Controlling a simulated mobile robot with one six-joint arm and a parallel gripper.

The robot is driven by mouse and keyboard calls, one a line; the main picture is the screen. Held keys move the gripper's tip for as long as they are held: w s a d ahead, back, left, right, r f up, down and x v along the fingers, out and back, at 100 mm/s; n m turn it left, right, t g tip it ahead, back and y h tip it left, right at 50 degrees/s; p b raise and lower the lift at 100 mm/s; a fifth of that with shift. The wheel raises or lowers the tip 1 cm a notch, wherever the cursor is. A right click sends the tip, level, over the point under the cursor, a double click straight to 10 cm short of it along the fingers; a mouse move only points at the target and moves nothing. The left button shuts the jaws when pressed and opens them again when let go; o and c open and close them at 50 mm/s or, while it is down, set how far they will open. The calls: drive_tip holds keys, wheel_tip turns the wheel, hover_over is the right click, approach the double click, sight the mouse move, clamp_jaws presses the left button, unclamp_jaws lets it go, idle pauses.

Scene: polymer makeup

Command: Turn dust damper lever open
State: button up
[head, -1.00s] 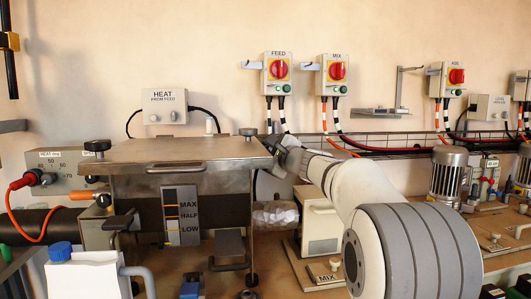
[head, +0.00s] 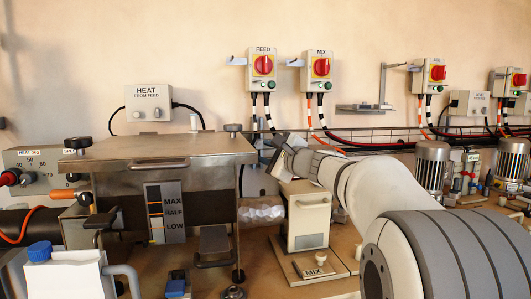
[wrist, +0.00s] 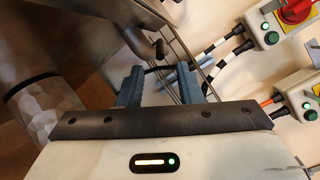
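My gripper (wrist: 159,82) is open, with two blue fingers apart and nothing between them. A dark lever-like rod with a rounded end (wrist: 160,48) shows just beyond the fingertips in the wrist view, apart from them; I cannot tell for sure whether it is the dust damper lever. In the head view my gripper (head: 279,158) is beside the right edge of the metal tank (head: 160,152), under the FEED switch box. My wrist partly hides the fingers there. No part labelled as a dust damper is readable in either view.
The FEED switch box (head: 263,69) and MIX switch box (head: 320,68) hang on the wall above, with cables running down to a wire tray (wrist: 172,42). A cream MIX unit (head: 308,214) stands below my arm. A white jug (head: 65,277) is at the front left.

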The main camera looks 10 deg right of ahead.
drive_tip(key=shift+r, duration=0.1)
drive_tip(key=w+a+m+p, duration=0.1)
drive_tip(key=w+p, duration=0.1)
drive_tip(key=p, duration=0.2)
drive_tip(key=w+a+m+p, duration=0.1)
drive_tip(key=w+m+p, duration=0.1)
drive_tip(key=p, duration=0.2)
drive_tip(key=w+a+m+p, duration=0.1)
drive_tip(key=w+p, duration=0.2)
drive_tip(key=p, duration=0.2)
drive_tip(key=shift+a+m, duration=0.1)
drive_tip(key=shift+m, duration=0.2)
clamp_jaws()
